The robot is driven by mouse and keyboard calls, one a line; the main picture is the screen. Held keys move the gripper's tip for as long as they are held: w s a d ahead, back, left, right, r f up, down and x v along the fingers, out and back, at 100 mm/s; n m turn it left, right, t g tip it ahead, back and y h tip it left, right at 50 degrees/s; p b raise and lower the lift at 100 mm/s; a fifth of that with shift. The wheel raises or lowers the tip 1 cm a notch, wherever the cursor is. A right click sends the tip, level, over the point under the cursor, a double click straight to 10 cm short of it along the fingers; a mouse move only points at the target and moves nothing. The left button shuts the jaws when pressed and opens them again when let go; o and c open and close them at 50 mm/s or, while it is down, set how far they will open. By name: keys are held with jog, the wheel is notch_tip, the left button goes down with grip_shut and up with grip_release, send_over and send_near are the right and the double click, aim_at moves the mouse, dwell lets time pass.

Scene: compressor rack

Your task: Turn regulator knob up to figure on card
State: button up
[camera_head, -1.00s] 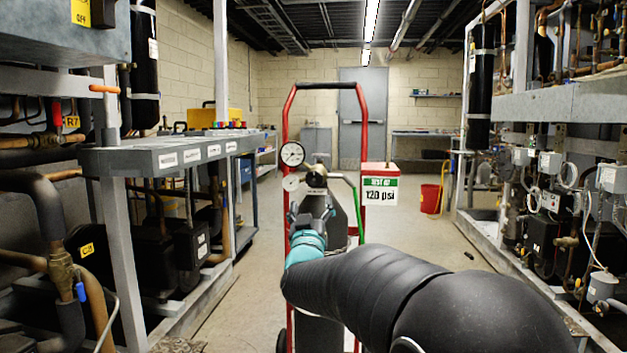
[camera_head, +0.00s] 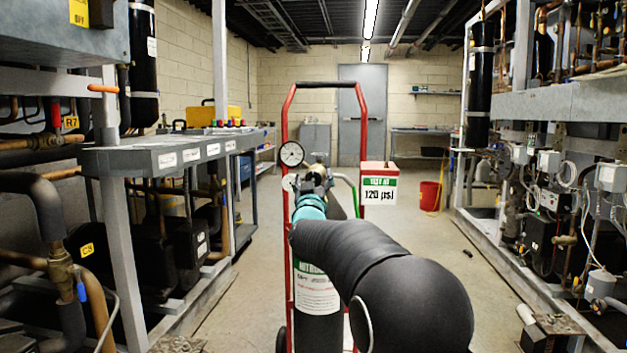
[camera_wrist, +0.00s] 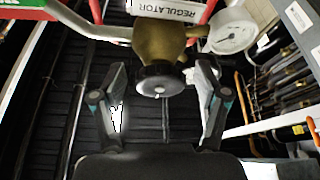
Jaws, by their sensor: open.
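The brass regulator (camera_wrist: 158,40) carries a black round knob (camera_wrist: 160,80) facing my wrist camera. My gripper (camera_wrist: 160,66) is open, with one finger on each side of the knob in the picture and gaps showing on both sides. I cannot tell how deep the knob sits between the fingers. In the head view my gripper (camera_head: 314,180) hides most of the regulator. A large gauge (camera_head: 291,153) is clear above left; a smaller gauge (camera_head: 288,182) is partly covered. The card (camera_head: 379,190) reads "TEST AT 120 psi". A white gauge (camera_wrist: 233,32) shows beside the regulator.
A red hand truck (camera_head: 363,125) holds the labelled gas cylinder (camera_head: 316,300). A green hose (camera_head: 347,182) curves right of the regulator. Racks with pipes stand on both sides, including a grey shelf (camera_head: 170,152) at left. Bare floor lies behind the truck.

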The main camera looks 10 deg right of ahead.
jog(key=c, duration=1.2)
jog(key=shift+m+h, duration=0.4)
jog(key=m+h, duration=0.1)
jog(key=m, duration=0.2)
jog(key=m+g+h, duration=0.1)
jog(key=m+h, duration=0.1)
jog(key=m, duration=0.1)
jog(key=shift+a+m+b, duration=0.1)
jog(key=shift+m+b, duration=0.2)
jog(key=shift+b, duration=0.1)
jog(key=m+g+h, duration=0.1)
jog(key=m, duration=0.1)
jog(key=m+g+h+p, duration=0.1)
jog(key=m, duration=0.4)
jog(key=shift+r+m+g+h+p, duration=0.2)
jog(key=shift+m+g+h+p, duration=0.1)
jog(key=shift+g+h+p, duration=0.1)
jog(key=m+g+p, duration=0.1)
jog(key=m, duration=0.2)
jog(key=m+g+p, duration=0.2)
jog(key=m, duration=0.2)
jog(key=shift+h, duration=0.3)
jog(key=shift+f+m+g+y+p, duration=0.15)
jog(key=shift+m+g+p, duration=0.25)
jog(key=shift+m+p, duration=0.6)
jog(key=shift+r+m+g+y+p, duration=0.1)
jog(key=shift+m+g+y+p, duration=0.3)
jog(key=shift+m, duration=1)
jog(key=shift+f, duration=0.15)
